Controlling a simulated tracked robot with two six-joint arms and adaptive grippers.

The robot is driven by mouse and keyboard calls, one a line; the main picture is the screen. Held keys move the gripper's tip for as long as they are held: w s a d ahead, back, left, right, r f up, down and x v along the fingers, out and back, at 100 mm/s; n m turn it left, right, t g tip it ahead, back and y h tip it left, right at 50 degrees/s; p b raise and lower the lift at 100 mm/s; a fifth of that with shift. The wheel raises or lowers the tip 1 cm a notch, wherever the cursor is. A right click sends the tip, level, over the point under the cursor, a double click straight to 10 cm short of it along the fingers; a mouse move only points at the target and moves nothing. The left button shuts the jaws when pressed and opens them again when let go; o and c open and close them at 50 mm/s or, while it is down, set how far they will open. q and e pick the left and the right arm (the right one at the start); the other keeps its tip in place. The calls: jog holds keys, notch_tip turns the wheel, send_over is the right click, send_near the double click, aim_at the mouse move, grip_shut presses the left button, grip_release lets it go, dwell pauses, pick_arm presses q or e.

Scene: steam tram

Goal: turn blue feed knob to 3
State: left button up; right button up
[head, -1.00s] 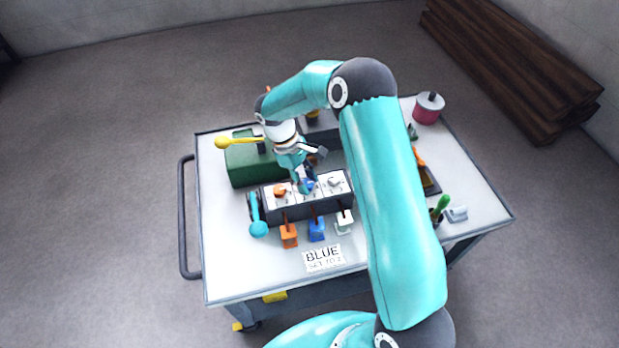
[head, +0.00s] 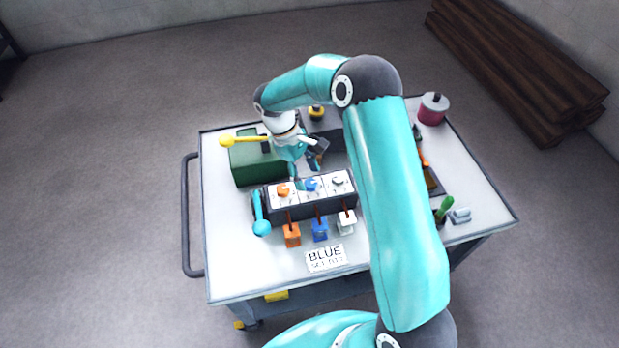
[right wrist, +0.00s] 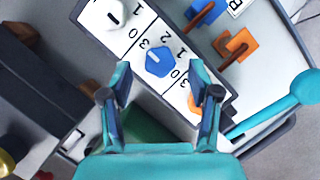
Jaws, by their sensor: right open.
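The blue feed knob (head: 312,184) is the middle knob on a dark box with white dial plates (head: 325,193). In the right wrist view the blue knob (right wrist: 160,62) lies between and beyond the fingertips. Its pale mark slants to the upper left, toward the side with a 3; I cannot tell whether it lines up exactly. My right gripper (head: 305,165) is open and empty, behind and above the knob, apart from it. Both fingers of the right gripper (right wrist: 160,78) show spread in the wrist view. My left gripper is not in view.
An orange knob (head: 283,190) and a white knob (head: 338,180) flank it. Orange, blue and white tabs (head: 320,230) hang in front. A teal-ended lever (head: 261,226) stands left, a green box (head: 255,160) behind. A BLUE card (head: 325,258) lies on clear tabletop.

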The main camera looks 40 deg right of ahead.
jog(key=v, duration=0.9)
jog(key=shift+r, duration=0.35)
jog(key=shift+w, duration=0.1)
